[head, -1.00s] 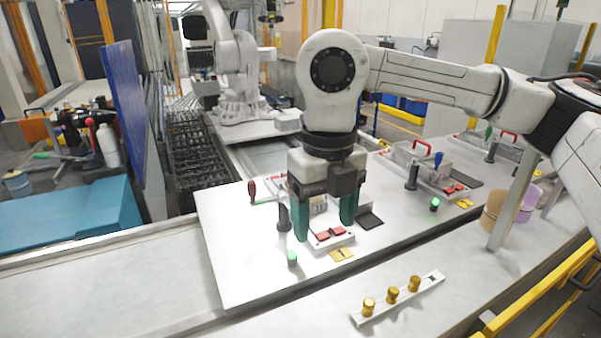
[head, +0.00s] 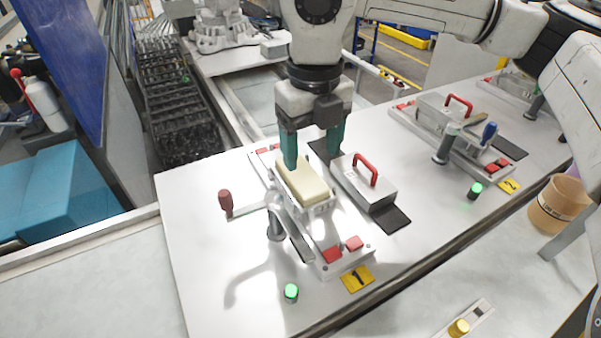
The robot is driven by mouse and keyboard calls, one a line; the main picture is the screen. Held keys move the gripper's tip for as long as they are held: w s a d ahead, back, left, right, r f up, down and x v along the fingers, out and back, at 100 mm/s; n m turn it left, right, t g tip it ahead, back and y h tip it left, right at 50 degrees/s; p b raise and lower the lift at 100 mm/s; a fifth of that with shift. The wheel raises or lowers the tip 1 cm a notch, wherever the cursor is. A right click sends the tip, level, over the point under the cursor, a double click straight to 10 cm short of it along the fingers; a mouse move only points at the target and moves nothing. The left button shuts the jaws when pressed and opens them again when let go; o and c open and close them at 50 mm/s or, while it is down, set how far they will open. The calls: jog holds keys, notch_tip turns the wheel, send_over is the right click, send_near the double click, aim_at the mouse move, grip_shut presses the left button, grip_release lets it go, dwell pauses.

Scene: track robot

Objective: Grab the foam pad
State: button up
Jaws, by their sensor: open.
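The foam pad (head: 302,182) is a pale yellow block lying in a metal fixture (head: 322,245) on the white table. My gripper (head: 312,159) points down at the pad's far end, with its two green fingers apart and nothing visible between them. The left finger overlaps the pad's far left edge in the picture; I cannot tell whether it touches. The right finger is beyond the pad's far right side. The pad's far edge is partly hidden by the left finger.
A metal block with a red handle (head: 364,183) sits close right of the pad on a dark mat (head: 393,219). A red-knobbed lever (head: 226,202) sticks out left. A green light (head: 291,292) stands in front. A similar fixture (head: 455,140) is to the right. The table's left front is clear.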

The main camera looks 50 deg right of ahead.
aim_at(310, 184)
jog(key=shift+w+f+p, duration=0.15)
jog(key=shift+f+p, duration=0.9)
jog(key=shift+f, duration=2.55)
jog(key=c, duration=0.8)
jog(key=shift+r, duration=0.1)
